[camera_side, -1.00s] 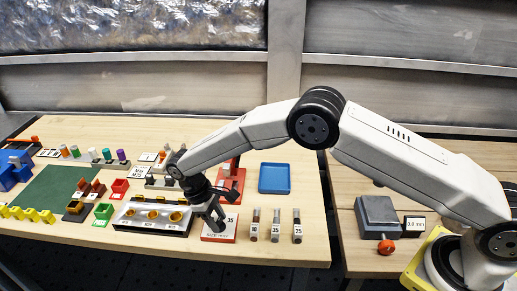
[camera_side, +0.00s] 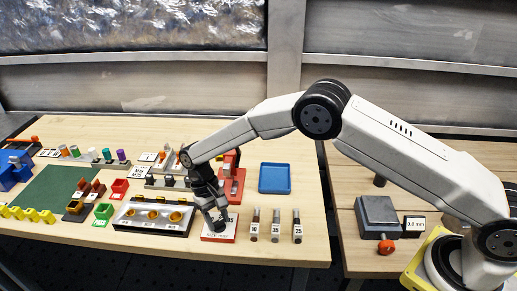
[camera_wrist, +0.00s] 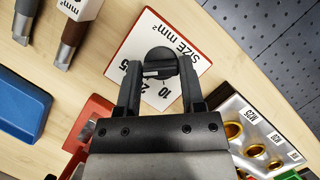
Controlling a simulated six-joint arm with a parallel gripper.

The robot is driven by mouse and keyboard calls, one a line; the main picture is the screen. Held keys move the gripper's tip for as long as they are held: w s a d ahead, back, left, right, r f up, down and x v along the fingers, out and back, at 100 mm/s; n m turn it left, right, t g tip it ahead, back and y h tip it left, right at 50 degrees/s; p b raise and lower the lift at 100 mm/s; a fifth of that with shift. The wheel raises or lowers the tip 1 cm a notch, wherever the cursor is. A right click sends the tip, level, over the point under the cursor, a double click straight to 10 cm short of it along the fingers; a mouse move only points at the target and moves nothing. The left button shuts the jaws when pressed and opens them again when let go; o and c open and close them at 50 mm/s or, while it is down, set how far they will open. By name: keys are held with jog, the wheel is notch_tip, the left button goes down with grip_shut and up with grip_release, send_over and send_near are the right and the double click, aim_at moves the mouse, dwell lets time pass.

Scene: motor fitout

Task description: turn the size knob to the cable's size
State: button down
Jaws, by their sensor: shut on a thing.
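The size knob (camera_wrist: 160,62) is dark and round. It stands on a white plate with a red edge (camera_wrist: 140,42), printed "SIZE mm²" with numbers around the knob; 10 is readable and others are partly covered. My gripper (camera_wrist: 158,76) is shut on the knob, one finger on each side. A pale mark shows on the knob, but I cannot tell which number it points at. In the side view my gripper (camera_side: 218,226) is low over the plate (camera_side: 231,236) and hides the knob. Three cables (camera_side: 254,226) (camera_side: 276,226) (camera_side: 297,226) with white number labels lie right of the plate.
A block with gold-ringed holes (camera_side: 155,216) stands close left of the plate. A red press-like fixture (camera_side: 232,180) and an empty blue tray (camera_side: 274,178) are behind it. The table's front edge is near; bare wood lies right of the cables.

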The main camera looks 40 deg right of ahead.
jog(key=shift+c, duration=1)
grip_release()
jog(key=v, duration=0.8)
